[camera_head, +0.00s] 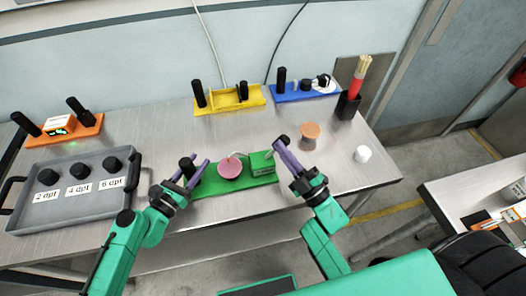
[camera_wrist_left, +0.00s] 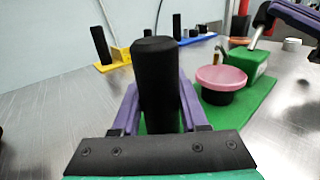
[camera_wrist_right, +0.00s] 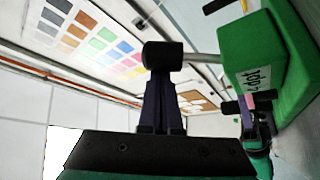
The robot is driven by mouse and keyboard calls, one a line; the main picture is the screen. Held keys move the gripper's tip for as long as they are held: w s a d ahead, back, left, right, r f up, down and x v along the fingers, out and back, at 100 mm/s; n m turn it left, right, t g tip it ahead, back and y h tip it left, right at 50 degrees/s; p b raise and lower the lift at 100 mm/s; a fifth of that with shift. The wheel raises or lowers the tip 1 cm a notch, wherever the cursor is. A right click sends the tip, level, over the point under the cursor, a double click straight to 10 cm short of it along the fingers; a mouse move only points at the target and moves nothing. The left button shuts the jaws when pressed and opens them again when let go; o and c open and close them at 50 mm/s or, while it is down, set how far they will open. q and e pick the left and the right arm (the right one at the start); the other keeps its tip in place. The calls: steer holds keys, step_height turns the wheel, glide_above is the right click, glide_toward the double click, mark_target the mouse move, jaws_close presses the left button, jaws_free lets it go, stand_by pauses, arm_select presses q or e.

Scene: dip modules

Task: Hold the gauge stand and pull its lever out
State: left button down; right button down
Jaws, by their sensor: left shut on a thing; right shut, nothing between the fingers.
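The green gauge stand (camera_head: 205,186) lies near the front edge of the table. It has an upright black post (camera_wrist_left: 157,85), a pink-topped round part (camera_head: 230,167) and a green box (camera_head: 262,162) with a label. My left gripper (camera_head: 194,172) is shut on the black post. From the box a silver rod (camera_wrist_right: 202,59) runs out to a black knob (camera_wrist_right: 162,56), the lever. My right gripper (camera_wrist_right: 160,85) is shut, its fingertips together right at the knob; whether they touch it I cannot tell.
A grey tray (camera_head: 72,211) with several black-knobbed weights stands at left. Orange (camera_head: 88,131), yellow (camera_head: 230,108) and blue (camera_head: 306,92) stands line the back. An orange round piece (camera_head: 310,131) and a white cylinder (camera_head: 362,154) sit right of the right gripper.

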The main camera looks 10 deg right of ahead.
steer(key=s+d+f, duration=0.1)
steer(key=s, duration=0.8)
steer(key=shift+s+d, duration=0.15)
steer(key=shift+d, duration=0.05)
stand_by(0.3)
arm_select(q)
steer(key=shift+c, duration=1.7)
jaws_free()
